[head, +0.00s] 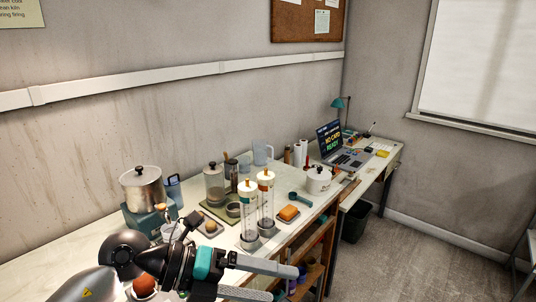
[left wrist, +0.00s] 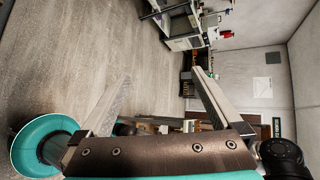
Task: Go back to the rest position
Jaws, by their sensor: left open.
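My left gripper (head: 283,284) comes in from the lower left of the head view, in front of the workbench (head: 60,270). Its two light grey fingers are spread apart with nothing between them. In the left wrist view the same fingers (left wrist: 161,76) stand wide open, with bare floor and distant furniture behind them. The view there is turned sideways. My right gripper does not show in either view.
A white lidded pot (head: 318,180) and a laptop (head: 341,150) stand farther back. Carpeted floor (head: 430,255) is clear at right.

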